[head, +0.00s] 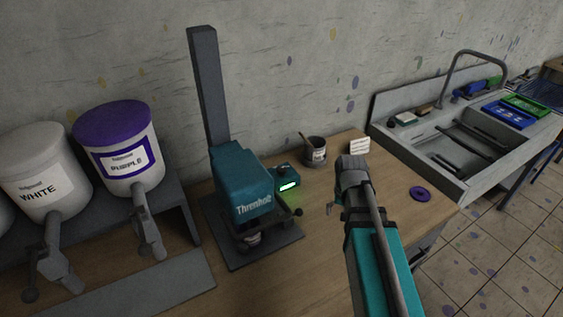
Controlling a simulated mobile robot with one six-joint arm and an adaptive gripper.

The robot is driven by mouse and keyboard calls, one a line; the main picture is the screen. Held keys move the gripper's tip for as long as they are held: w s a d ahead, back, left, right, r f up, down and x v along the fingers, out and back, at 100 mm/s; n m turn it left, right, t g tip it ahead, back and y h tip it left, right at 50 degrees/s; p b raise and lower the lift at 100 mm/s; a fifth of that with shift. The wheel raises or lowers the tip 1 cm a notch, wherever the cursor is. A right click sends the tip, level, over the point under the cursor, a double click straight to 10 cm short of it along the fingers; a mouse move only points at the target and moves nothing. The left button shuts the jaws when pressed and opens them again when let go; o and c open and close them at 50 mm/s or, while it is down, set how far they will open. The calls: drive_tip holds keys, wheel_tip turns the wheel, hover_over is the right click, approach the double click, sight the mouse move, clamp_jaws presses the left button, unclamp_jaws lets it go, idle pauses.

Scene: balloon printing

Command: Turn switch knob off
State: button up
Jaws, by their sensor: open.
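The teal printing machine (243,183), marked "Threnholz", stands on the wooden workbench. A small teal control box (285,178) with a lit green display is just right of its head. The switch knob is too small to identify on the box. A dark round knob (298,212) sits at the machine's lower right. My gripper (352,165) is over the bench, right of the machine and apart from it. Its fingers are small and partly hidden, but it is open, with nothing visible held in it.
White (28,193) and purple-lidded (118,167) paint buckets stand at left on a shelf. A cup (316,151) and white card block (359,146) are at the bench's back. A purple ring (420,194) lies at right, before the sink (455,165). Bench between box and gripper is clear.

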drive_tip(key=w+a+r+p, duration=0.7)
drive_tip(key=w+a+r, duration=0.15)
drive_tip(key=w, duration=0.35)
wheel_tip(320, 180, up, 5)
drive_tip(key=m+p, duration=0.2)
drive_tip(key=p, duration=0.3)
hover_over(282, 168)
drive_tip(key=shift+a, duration=0.1)
drive_tip(key=shift+f, duration=0.1)
wheel_tip(282, 168, down, 14)
drive_tip(key=b, duration=1.3)
drive_tip(key=shift+r, duration=0.2)
